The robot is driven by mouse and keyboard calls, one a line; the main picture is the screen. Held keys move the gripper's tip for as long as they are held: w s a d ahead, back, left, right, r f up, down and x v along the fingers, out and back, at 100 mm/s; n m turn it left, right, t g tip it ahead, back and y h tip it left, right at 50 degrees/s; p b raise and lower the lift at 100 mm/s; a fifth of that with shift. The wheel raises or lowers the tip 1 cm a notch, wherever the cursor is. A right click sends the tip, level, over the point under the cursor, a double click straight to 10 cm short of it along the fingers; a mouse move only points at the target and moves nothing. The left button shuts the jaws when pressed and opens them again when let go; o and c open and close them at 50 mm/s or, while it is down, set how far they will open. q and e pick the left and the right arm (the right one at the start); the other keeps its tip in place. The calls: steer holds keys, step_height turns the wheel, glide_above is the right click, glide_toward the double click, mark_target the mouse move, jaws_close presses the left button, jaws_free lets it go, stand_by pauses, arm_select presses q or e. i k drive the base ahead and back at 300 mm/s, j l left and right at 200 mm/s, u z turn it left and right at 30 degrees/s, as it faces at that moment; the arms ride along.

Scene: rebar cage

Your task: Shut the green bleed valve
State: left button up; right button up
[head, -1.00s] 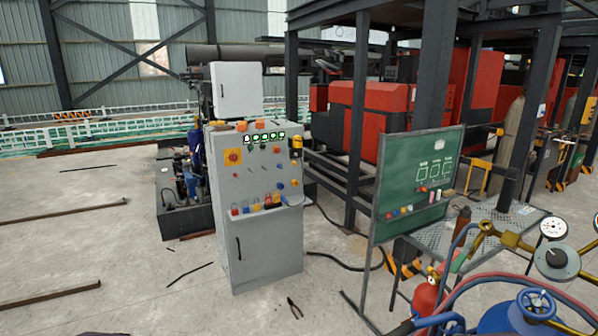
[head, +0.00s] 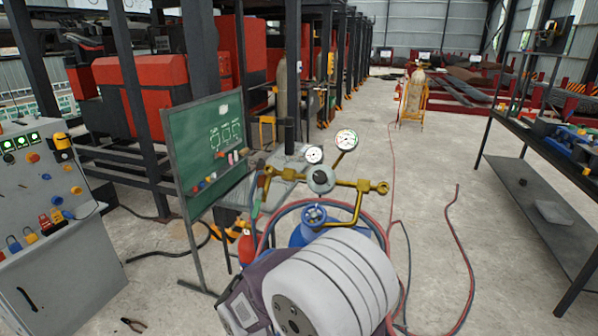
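I cannot make out a green bleed valve for certain. A small green part (head: 256,209) shows at the left end of the hoses, but I cannot tell what it is. A brass regulator (head: 345,184) with a round grey knob (head: 321,180) and two white dial gauges, one left (head: 313,155) and one right (head: 346,139), stands above a blue gas cylinder (head: 300,236). A large pale, ribbed part of my arm hides the lower cylinder. Neither gripper is in view.
A green chalkboard (head: 207,140) and a mesh table (head: 283,168) stand behind the cylinder. A control cabinet (head: 45,220) is at left. A long workbench (head: 555,150) is at right. Red hose (head: 470,262) lies across the floor.

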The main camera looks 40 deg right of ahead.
mark_target(258, 203)
steer(key=k+l+u, duration=0.15)
steer(key=k+l, duration=0.65)
steer(key=l+u, duration=0.1)
steer(key=l, duration=1)
steer(key=k+l+u, duration=0.1)
steer(key=l, duration=0.95)
steer(key=i+l, duration=0.1)
steer(key=l, duration=0.2)
steer(key=i+l, duration=0.1)
steer(key=l, duration=0.2)
steer(key=i+l, duration=0.1)
steer(key=l, duration=0.2)
steer(key=i+u, duration=0.05)
